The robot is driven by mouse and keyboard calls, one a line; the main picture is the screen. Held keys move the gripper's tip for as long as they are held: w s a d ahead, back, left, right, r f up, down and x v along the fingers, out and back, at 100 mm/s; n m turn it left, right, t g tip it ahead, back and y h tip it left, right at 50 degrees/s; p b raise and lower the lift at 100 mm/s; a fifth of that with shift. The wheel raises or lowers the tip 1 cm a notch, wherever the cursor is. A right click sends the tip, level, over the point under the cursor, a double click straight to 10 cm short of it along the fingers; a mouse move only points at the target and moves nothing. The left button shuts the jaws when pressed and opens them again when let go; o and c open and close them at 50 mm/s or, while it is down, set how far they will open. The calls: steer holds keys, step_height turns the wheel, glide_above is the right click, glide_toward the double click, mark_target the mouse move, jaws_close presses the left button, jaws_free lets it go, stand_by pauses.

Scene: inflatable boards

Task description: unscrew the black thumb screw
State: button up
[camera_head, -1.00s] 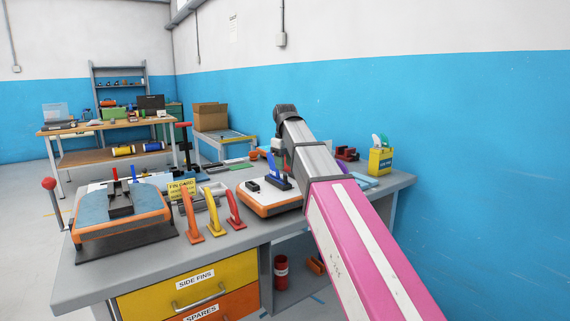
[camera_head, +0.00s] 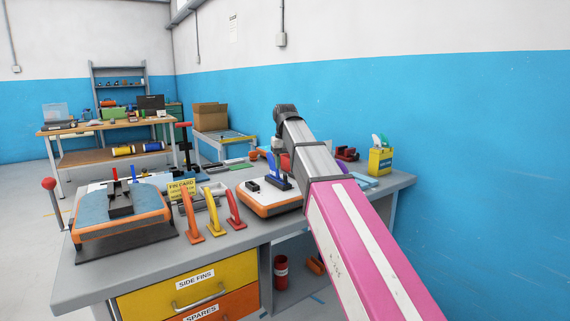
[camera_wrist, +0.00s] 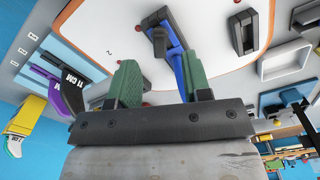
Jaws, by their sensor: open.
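The blue fin (camera_head: 276,172) stands in a black fin box on the white board with an orange edge (camera_head: 268,209) on the bench. In the wrist view the blue fin (camera_wrist: 188,72) and the black fin box (camera_wrist: 164,30) lie just ahead of my gripper (camera_wrist: 164,78). My gripper is open, with its green fingers spread. The fin is close to the right finger; I cannot tell whether they touch. I cannot clearly pick out the black thumb screw; a small dark part (camera_wrist: 159,42) shows beside the fin. My gripper is hidden in the head view.
Orange, yellow and red fins (camera_head: 214,212) stand along the front of the bench. A blue and orange board (camera_head: 122,212) lies at left. A yellow bin (camera_head: 380,161) is at back right.

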mark_target(285, 174)
steer(key=shift+m, duration=0.8)
steer(key=shift+f, duration=0.15)
steer(key=shift+f, duration=2.2)
jaws_close()
steer(key=shift+n, duration=1.7)
